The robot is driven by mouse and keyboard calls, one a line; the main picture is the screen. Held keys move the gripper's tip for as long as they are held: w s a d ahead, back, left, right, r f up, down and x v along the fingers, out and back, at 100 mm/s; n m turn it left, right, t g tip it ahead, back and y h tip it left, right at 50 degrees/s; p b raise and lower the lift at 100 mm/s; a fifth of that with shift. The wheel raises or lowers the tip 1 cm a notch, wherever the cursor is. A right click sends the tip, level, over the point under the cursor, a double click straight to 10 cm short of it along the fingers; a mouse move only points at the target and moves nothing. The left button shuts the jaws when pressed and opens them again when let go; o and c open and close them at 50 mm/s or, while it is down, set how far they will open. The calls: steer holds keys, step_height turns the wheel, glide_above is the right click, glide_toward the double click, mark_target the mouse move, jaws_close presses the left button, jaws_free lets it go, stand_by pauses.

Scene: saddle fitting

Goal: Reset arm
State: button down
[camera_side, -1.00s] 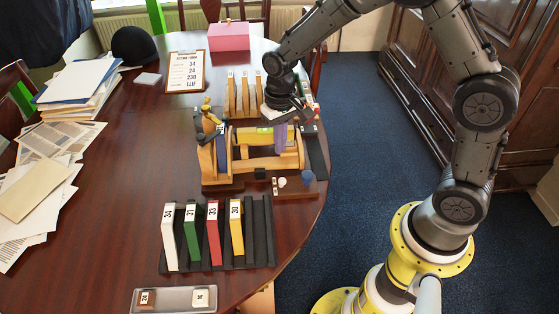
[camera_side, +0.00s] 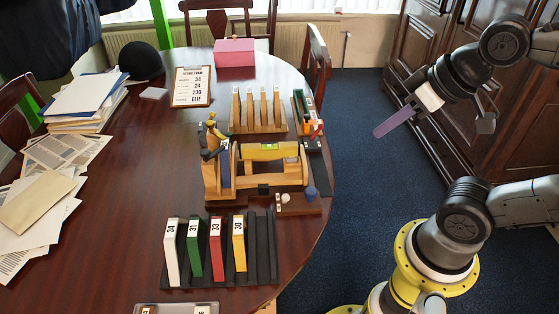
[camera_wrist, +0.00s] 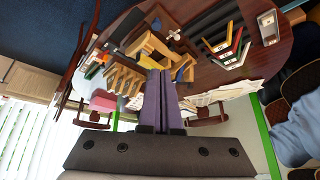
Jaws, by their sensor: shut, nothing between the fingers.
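My gripper (camera_side: 381,130) hangs in the air at the right in the side view, over the blue carpet and clear of the table. Its purple fingers are shut together and hold nothing. In the wrist view the fingers (camera_wrist: 160,80) lie side by side. The wooden saddle fixture (camera_side: 270,175) stands on the table to the left of my gripper, well apart from it. A yellow-green level piece (camera_side: 268,147) lies across its top. The fixture also shows in the wrist view (camera_wrist: 150,47), partly behind the fingers.
A dark rack (camera_side: 262,250) holds white, green, red and yellow numbered blocks. A wooden rack (camera_side: 258,125) stands behind the fixture. A clipboard (camera_side: 191,87), pink box (camera_side: 235,52), black cap (camera_side: 140,60) and papers lie farther off. A wooden cabinet (camera_side: 460,110) stands behind my arm.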

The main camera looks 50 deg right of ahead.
steer(key=shift+s+f+n+g, duration=0.4)
steer(key=shift+s+f, duration=0.45)
steer(key=shift+f, duration=0.2)
